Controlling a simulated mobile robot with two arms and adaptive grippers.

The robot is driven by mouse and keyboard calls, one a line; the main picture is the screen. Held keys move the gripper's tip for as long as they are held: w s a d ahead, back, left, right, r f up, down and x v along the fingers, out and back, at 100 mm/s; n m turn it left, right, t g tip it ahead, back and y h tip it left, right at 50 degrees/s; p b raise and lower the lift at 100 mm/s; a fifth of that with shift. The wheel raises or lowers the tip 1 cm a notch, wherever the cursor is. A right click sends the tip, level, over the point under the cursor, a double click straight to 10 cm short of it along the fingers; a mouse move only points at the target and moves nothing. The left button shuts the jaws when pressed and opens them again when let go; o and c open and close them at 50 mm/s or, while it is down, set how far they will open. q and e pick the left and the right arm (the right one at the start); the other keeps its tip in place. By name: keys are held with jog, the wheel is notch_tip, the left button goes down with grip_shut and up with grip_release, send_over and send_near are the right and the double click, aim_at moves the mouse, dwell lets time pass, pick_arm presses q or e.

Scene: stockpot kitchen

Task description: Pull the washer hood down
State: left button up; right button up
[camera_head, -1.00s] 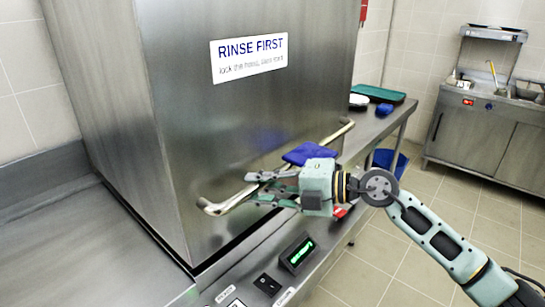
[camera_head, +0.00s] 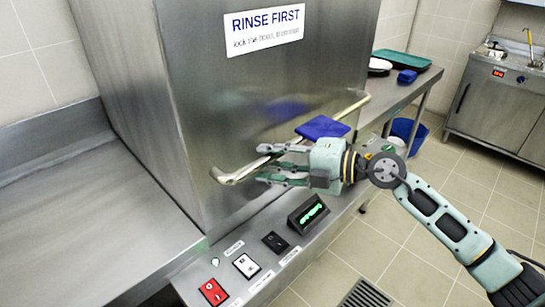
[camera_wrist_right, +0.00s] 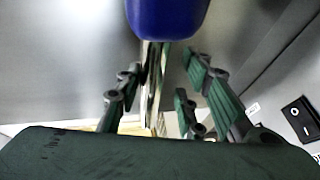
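The washer hood (camera_head: 260,85) is a large steel box with a "RINSE FIRST" label. Its lower edge looks close to the counter; I cannot tell if there is a gap. A bar handle (camera_head: 226,176) runs across its front. My right gripper (camera_head: 262,164) is at the handle, its fingers spread apart. In the right wrist view, the handle (camera_wrist_right: 153,85) runs between the fingers of my right gripper (camera_wrist_right: 160,85), with room visible at the sides. My left gripper is not in view.
A blue item (camera_head: 322,127) sits at the handle just above my right gripper. A steel counter (camera_head: 80,220) is at left; a green tray (camera_head: 404,59) stands at back right.

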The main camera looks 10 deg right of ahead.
jog(key=shift+r, duration=0.2)
jog(key=v, duration=1.2)
jog(key=shift+f, duration=0.1)
